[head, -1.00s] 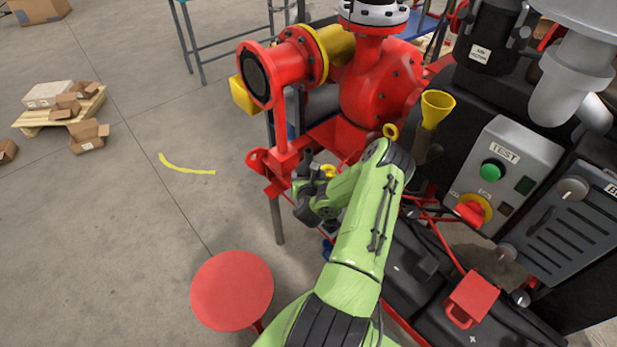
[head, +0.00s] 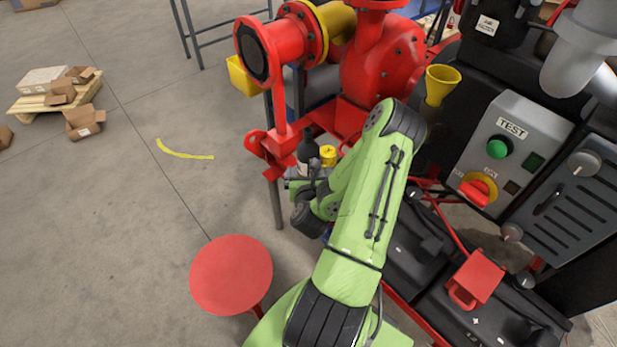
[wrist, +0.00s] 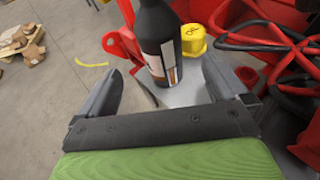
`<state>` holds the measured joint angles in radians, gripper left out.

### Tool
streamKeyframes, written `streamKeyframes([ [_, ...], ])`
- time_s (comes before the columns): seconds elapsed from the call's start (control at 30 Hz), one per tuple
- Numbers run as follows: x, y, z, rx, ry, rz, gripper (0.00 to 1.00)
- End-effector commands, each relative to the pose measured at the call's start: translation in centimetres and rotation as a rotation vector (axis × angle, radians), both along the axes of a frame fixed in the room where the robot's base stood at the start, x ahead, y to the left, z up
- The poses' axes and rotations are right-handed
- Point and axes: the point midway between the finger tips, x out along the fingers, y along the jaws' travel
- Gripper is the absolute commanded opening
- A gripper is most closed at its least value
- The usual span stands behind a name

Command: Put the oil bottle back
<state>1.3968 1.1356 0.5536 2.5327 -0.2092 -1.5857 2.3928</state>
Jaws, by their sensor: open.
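The oil bottle (wrist: 157,40) is black with a white label and stands upright on a grey surface in the wrist view. Its top is cut off by the frame edge. In the head view the bottle (head: 308,147) shows just beyond my gripper, by the red pump frame. My gripper (wrist: 161,78) is open, its two fingers spread to the left and right with the bottle ahead between their lines. Nothing is held. In the head view my wrist partly hides the fingers.
A yellow capped object (wrist: 193,40) stands right beside the bottle, with red hoses (wrist: 265,40) farther right. A red round stool (head: 231,275) stands at the lower left. The red pump (head: 383,65) and test panel (head: 515,150) bound the right. Floor at the left is open.

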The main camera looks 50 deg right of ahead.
Motion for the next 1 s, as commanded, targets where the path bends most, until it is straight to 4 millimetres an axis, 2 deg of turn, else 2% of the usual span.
streamKeyframes([
  [0.2, -0.3, 0.6, 0.5, -0.005, 0.003, 0.008, 1.0],
  [0.27, 0.5, 0.9, 1.0, -0.031, 0.039, 0.061, 1.0],
  [0.33, 2.7, 2.3, 2.1, -0.112, 0.149, 0.217, 1.0],
  [0.4, 5.6, 4.8, 3.8, -0.257, 0.325, 0.46, 1.0],
  [0.5, 8.5, 9.4, 6.5, -0.522, 0.604, 0.826, 1.0],
  [0.6, 9.6, 14.0, 9.4, -0.809, 0.855, 1.148, 1.0],
  [0.67, 9.4, 16.6, 11.3, -0.989, 0.992, 1.321, 1.0],
  [0.77, 7.9, 20.9, 14.8, -1.296, 1.188, 1.579, 1.0],
  [0.87, 4.9, 24.8, 18.3, -1.609, 1.336, 1.805, 1.0],
  [0.97, 0.5, 28.0, 21.3, -1.93, 1.419, 2.007, 1.0],
  [1.0, -1.5, 29.1, 22.3, 1.914, -1.328, -1.934, 1.0],
])
